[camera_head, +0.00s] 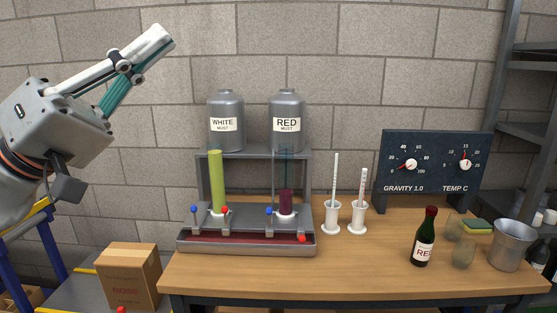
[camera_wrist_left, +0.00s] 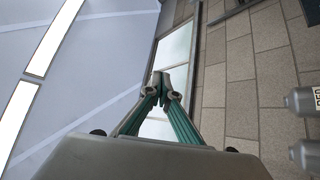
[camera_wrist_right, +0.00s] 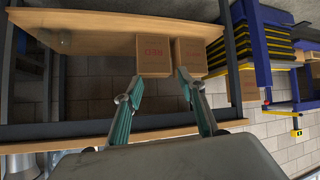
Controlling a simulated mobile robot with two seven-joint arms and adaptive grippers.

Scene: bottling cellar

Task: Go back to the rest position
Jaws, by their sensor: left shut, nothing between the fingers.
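My left gripper (camera_head: 160,40) is raised at the upper left of the head view, in front of the block wall and pointing up and right. In the left wrist view its fingertips (camera_wrist_left: 162,84) meet, with nothing between them. It is well clear of the bench and everything on it. My right gripper (camera_wrist_right: 159,86) shows only in the right wrist view. Its fingers are apart and empty, with cartons on a shelf beyond them. The right arm does not show in the head view.
The wooden bench (camera_head: 370,285) holds a stand with a white must tank (camera_head: 225,108) and a red must tank (camera_head: 286,108), filled cylinders, a dark bottle (camera_head: 423,240), glasses and a metal bucket (camera_head: 511,246). A carton (camera_head: 130,276) stands left of the bench.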

